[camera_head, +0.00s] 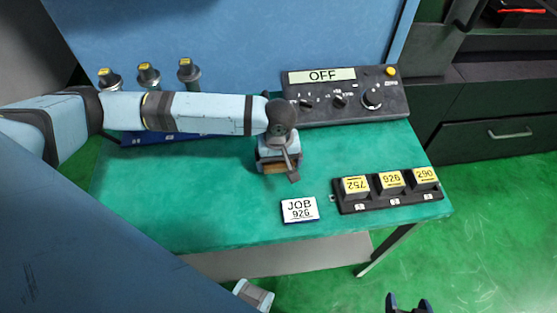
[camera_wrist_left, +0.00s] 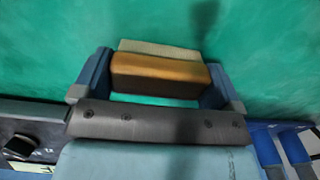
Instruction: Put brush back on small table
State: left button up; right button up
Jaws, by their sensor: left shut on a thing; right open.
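My left gripper (camera_head: 279,158) reaches in over the green-topped table (camera_head: 190,215) and is shut on the brush. The brush (camera_wrist_left: 160,72) has a brown wooden body with a pale strip along its far edge, and lies between the two blue fingers in the left wrist view. In the head view the brush (camera_head: 273,168) shows only in part beneath the gripper. It is at or just above the tabletop; I cannot tell if it touches. My right gripper (camera_head: 408,303) is open at the bottom edge of the head view, with only its fingertips showing.
A control box reading OFF (camera_head: 345,96) stands behind the brush. Several yellow-topped holders (camera_head: 148,76) stand at the back left. The table's front left is clear.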

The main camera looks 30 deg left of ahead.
pick_arm(q)
jog(key=shift+f, duration=0.1)
jog(key=o, duration=0.6)
notch_tip(320, 180, up, 12)
jog(key=shift+r+p, duration=0.1)
jog(key=shift+p, duration=0.35)
dwell(0.4)
